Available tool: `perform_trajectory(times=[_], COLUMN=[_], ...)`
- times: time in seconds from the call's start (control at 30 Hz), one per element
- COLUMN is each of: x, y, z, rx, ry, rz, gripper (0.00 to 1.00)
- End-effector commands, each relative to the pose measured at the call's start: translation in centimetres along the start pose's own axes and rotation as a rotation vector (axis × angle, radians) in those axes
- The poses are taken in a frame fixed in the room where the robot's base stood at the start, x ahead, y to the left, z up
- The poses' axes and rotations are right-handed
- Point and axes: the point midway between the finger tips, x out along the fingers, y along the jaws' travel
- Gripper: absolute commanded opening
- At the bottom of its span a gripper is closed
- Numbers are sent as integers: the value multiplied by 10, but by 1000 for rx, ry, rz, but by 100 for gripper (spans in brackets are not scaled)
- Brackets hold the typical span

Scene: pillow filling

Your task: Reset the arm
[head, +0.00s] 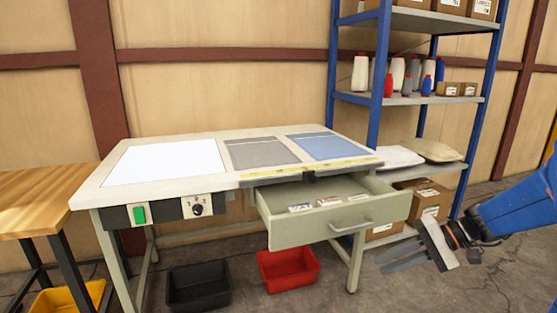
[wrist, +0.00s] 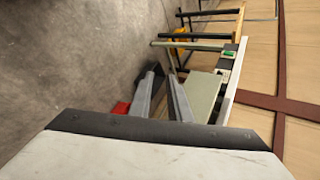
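My gripper (head: 384,262) is at the lower right of the head view, in the air to the right of the work table and the pulled-out drawer. Its two grey fingers stand apart with nothing between them. In the wrist view, the same fingers (wrist: 160,75) show a gap. My blue arm reaches in from the right edge. The drawer (head: 290,232) is open and holds a few small packets (head: 328,201).
The table (head: 90,190) bears a white panel (head: 165,162), a grey cloth (head: 260,153) and a blue cloth (head: 327,147). Black (head: 198,287) and red (head: 287,270) bins stand below. A blue-framed shelf (head: 402,100) stands behind. Open floor lies front right.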

Motion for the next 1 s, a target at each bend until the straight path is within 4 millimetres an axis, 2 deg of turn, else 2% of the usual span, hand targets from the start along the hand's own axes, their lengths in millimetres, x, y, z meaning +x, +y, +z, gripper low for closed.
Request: perform_trajectory(times=[0.03,0.2,0.5,0.73,1.0], x=[6,17,16,1,-21], y=[-1,6,27,42,50], z=[15,56,112,140,157], rx=[-20,-72,-201,-327,-476], ry=[-7,-11,57,166,322], rz=[53,236,527,710,849], gripper=[17,17,17,17,17])
